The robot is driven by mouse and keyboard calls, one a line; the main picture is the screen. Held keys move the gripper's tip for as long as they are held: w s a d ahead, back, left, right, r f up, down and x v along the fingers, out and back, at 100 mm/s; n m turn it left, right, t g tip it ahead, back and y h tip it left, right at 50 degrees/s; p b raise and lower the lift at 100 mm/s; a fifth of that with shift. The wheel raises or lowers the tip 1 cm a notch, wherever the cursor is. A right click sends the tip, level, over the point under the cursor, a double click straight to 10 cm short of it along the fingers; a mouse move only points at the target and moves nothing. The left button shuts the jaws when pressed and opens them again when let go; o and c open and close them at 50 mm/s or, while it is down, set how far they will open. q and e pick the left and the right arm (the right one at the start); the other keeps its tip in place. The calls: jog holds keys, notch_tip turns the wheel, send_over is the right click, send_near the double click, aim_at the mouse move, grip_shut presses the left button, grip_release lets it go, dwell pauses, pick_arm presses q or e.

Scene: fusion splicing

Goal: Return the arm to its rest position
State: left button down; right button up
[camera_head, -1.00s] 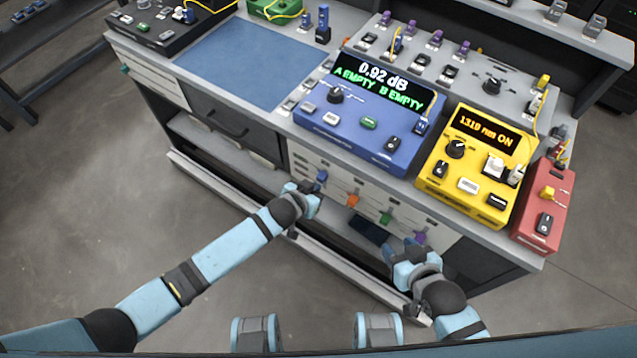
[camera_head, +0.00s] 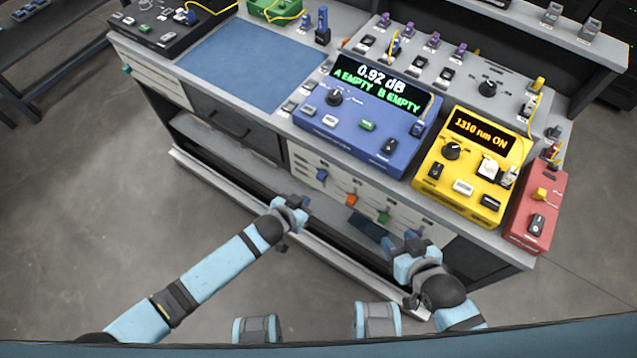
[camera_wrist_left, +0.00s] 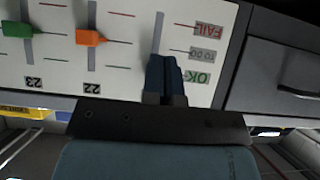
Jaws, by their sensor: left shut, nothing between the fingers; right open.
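My left gripper (camera_head: 299,207) is in front of the bench's front, low down and clear of the bench top. In the left wrist view its fingers (camera_wrist_left: 164,78) are together with nothing between them, in front of a white panel (camera_wrist_left: 120,60) with sliders. My left arm (camera_head: 215,270) reaches in from the lower left. My right gripper (camera_head: 412,240) is open and empty beside the lower right part of the bench front.
A blue meter (camera_head: 365,135) reads 0.92 dB, A EMPTY, B EMPTY. A yellow unit (camera_head: 462,170) reads 1310 nm ON. A red box (camera_head: 537,210) stands at the bench's right end. A blue mat (camera_head: 250,62) is clear. Open floor (camera_head: 90,220) lies left.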

dwell(0.3)
pick_arm(q)
jog(key=s+a+r+n+g+y, duration=0.5)
jog(key=s+a+r+y, duration=0.1)
jog(key=s+a+r, duration=1.7)
jog(key=w+d+f+t+h+p, duration=0.2)
jog(key=w+d+f+t+p, duration=0.2)
jog(key=w+t+p, duration=0.3)
jog(key=d+p, duration=0.1)
jog(key=p, duration=0.2)
jog(key=shift+d+m+h, duration=0.3)
jog(key=shift+d+m, duration=0.1)
pick_arm(e)
notch_tip(320, 180, up, 8)
jog(key=shift+s+d+r, duration=0.2)
jog(key=shift+s+d, duration=0.1)
jog(key=shift+d, duration=0.15)
pick_arm(q)
jog(key=shift+r, duration=0.1)
pick_arm(e)
jog(key=shift+r, duration=0.3)
jog(key=shift+f, duration=0.2)
